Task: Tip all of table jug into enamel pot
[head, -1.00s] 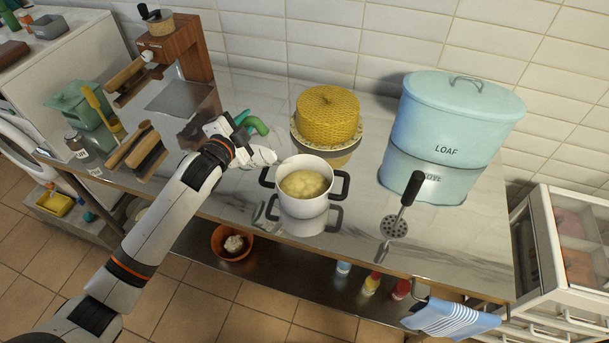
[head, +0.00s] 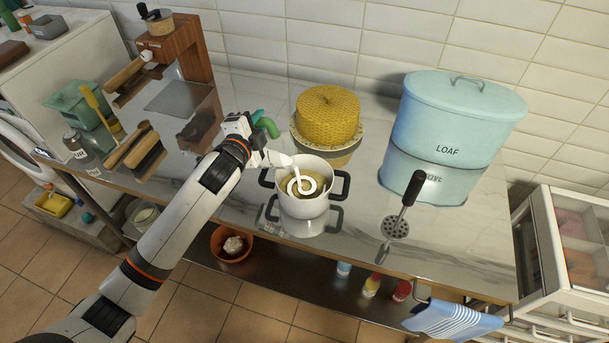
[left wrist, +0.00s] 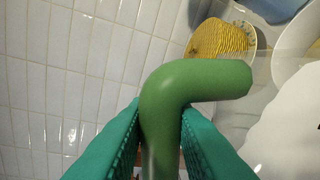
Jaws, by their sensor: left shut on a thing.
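The white enamel pot (head: 301,215) with two dark handles stands on the counter, holding yellowish contents. The table jug (head: 276,159) is white with a green handle (head: 268,126). It is tipped over the pot's left rim, and white liquid (head: 303,186) runs from it and lies in a ring on the contents. My left gripper (head: 254,138) is shut on the jug's handle, left of the pot. In the left wrist view the green handle (left wrist: 195,85) sits between teal fingers (left wrist: 160,130), with part of the white body (left wrist: 285,135) at right. The jug's inside is hidden.
A yellow woven dome (head: 328,113) stands behind the pot. A pale blue loaf bin (head: 452,125) is at the right. A masher (head: 395,227) lies right of the pot. Brushes (head: 140,150) and a wooden grinder (head: 178,48) are at the left.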

